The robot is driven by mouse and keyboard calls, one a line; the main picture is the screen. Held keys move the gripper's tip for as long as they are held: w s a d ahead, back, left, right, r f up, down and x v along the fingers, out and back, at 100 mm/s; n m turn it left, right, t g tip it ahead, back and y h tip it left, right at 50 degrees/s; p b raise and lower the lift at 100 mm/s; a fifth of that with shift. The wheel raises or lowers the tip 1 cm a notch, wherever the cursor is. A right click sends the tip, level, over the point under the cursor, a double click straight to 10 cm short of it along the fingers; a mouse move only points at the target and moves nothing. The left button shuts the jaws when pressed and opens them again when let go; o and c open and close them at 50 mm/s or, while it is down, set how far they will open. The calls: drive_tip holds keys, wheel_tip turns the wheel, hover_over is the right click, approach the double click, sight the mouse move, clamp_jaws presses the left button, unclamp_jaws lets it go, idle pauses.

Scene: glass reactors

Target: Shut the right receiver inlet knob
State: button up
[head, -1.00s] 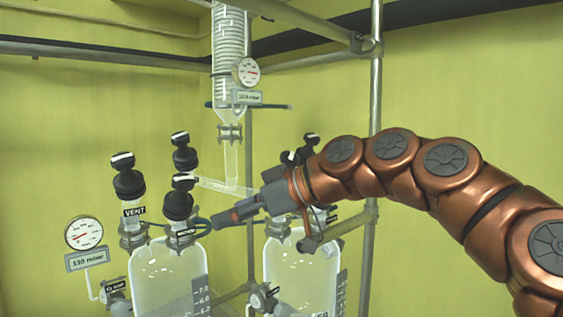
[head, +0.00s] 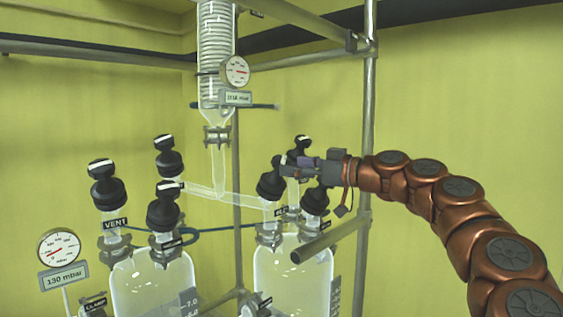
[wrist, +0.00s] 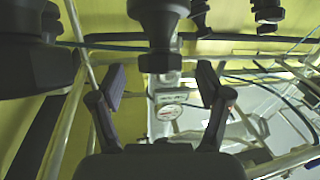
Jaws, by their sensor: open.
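The right receiver (head: 290,275) is a clear glass vessel with several black knobs on top. The right receiver inlet knob (head: 270,187) appears to be the left one, where the slanting glass pipe from the condenser ends. My gripper (head: 288,163) is open, reaching in from the right at the height of this knob's top and partly hiding its handle. In the wrist view a black knob (wrist: 158,22) lies ahead, centred between the spread fingers (wrist: 160,78). I cannot tell whether the fingertips are beside it or short of it.
Other black knobs stand close by: one behind (head: 301,146) and one in front to the right (head: 315,201). The left receiver (head: 150,285) has its own knobs, with a gauge (head: 58,248) beside it. A metal rod (head: 330,240) crosses below my gripper.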

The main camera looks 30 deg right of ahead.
sight(277, 160)
drive_tip(key=p+x, duration=0.1)
drive_tip(key=x, duration=0.3)
drive_tip(key=shift+w+a, duration=0.1)
drive_tip(key=c, duration=1.2)
